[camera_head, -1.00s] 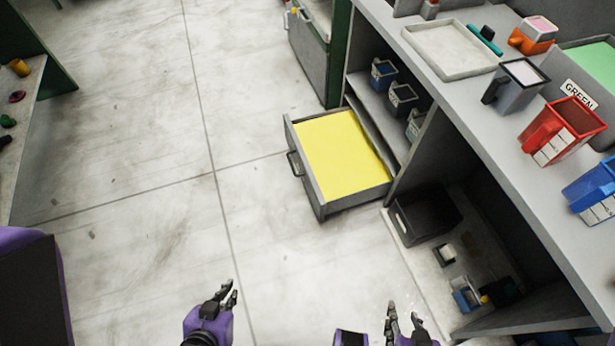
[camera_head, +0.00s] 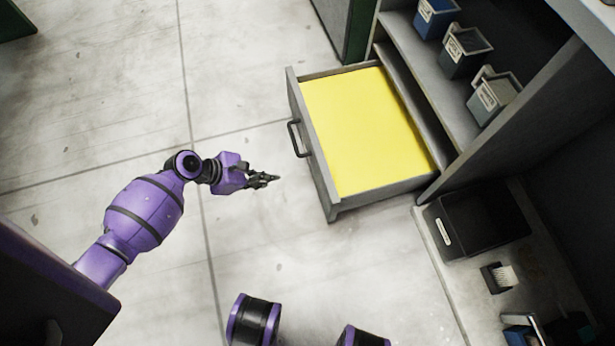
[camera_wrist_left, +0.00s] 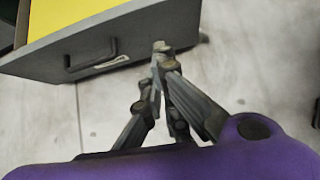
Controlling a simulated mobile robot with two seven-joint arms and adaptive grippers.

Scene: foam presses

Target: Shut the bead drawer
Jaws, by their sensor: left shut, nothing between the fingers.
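The bead drawer (camera_head: 365,130) stands pulled out from the grey bench, with a flat yellow surface inside it. Its dark bar handle (camera_head: 297,138) is on the front panel, facing left. My left gripper (camera_head: 272,180) is shut and empty, left of the drawer front and a little below the handle in the head view, apart from both. In the left wrist view the drawer front (camera_wrist_left: 100,45) and handle (camera_wrist_left: 90,56) show at the upper left, beyond the closed fingers (camera_wrist_left: 160,62). My right gripper is not in view; only purple arm parts show at the bottom.
Small bins (camera_head: 465,52) stand on the bench shelf right of the drawer. A black crate (camera_head: 480,222) and a brush (camera_head: 499,277) sit on the lower shelf. A green-edged cabinet (camera_head: 345,25) stands beyond the drawer. The floor left of the drawer is clear.

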